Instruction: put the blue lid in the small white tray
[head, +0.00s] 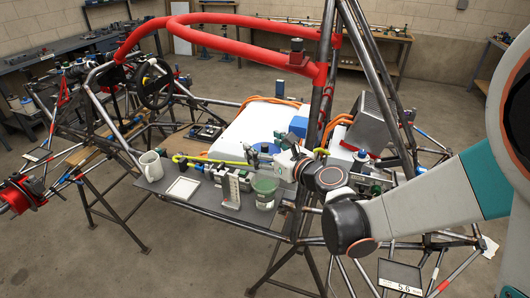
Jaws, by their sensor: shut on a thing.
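The small white tray (182,188) lies flat on the grey shelf, left of centre in the head view, and looks empty. My gripper (264,160) reaches in from the right, above the shelf's back edge and right of the tray. Its fingers are shut on a small dark-blue thing, which I take for the blue lid. The fingers hide much of it, and its outline is too small to make out clearly. A clear jar (264,194) with a greenish tint stands on the shelf just below my gripper.
A white mug (150,166) stands left of the tray. A white upright piece (231,188) and small fixtures stand between tray and jar. A yellow-green bar (208,160) runs behind the tray. Dark chassis tubes rise near my gripper; a red tube arches above.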

